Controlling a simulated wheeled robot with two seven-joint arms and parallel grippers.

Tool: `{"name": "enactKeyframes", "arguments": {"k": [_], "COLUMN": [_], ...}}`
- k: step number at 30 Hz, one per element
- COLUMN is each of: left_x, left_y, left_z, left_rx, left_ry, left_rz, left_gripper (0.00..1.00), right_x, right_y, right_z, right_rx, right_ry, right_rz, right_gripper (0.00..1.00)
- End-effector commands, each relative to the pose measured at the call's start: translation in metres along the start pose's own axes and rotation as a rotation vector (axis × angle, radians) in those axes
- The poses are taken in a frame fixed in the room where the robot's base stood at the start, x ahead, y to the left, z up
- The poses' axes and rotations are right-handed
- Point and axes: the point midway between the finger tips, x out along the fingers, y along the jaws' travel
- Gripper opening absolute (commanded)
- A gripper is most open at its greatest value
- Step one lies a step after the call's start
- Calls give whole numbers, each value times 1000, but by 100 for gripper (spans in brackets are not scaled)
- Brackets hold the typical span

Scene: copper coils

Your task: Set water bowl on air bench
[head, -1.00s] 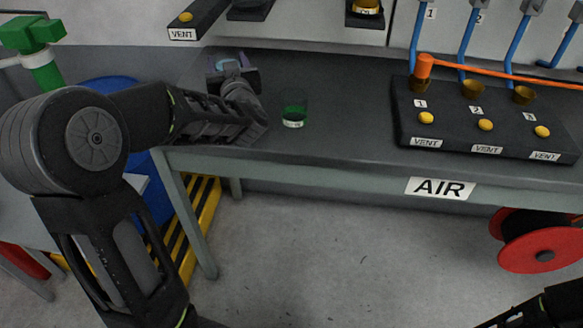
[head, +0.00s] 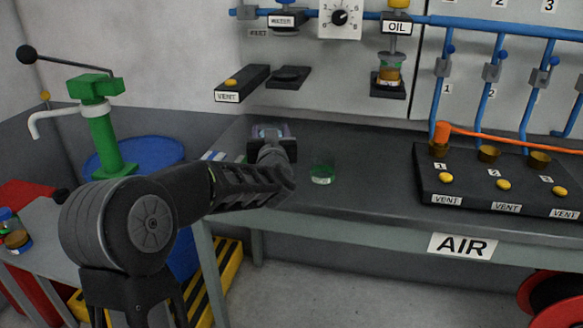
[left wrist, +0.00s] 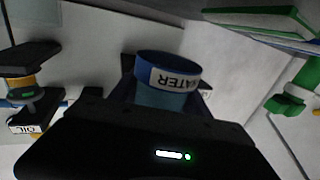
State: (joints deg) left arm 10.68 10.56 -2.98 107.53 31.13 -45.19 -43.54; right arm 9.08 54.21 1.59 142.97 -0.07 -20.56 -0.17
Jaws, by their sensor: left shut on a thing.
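The water bowl (left wrist: 168,76) is blue with a white WATER label, which reads upside down in the left wrist view. I cannot tell how high the bowl is above the bench. My right gripper is not in view.
A black VENT block (head: 480,195) with several brass cups and an orange-headed tool (head: 442,131) is at the right. Wall shelves, one with an OIL jar (head: 388,72), hang behind. A green pump (head: 100,125) stands at the left.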

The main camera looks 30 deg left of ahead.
Motion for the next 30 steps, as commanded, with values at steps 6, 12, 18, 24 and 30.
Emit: {"name": "enactKeyframes", "arguments": {"k": [6,12,18,24,30], "left_x": [0,0,0,0,0], "left_y": [0,0,0,0,0], "left_z": [26,25,41,71,75], "left_rx": [-1,-1,1,1,-2], "left_ry": [2,2,-2,0,2], "left_rz": [0,0,0,0,0], "left_gripper": [5,5,5,5,5], "right_x": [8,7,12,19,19], "right_y": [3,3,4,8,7], "right_z": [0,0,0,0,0], "right_rx": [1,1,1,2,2], "right_ry": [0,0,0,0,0], "right_rz": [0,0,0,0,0], "right_gripper": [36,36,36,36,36]}}
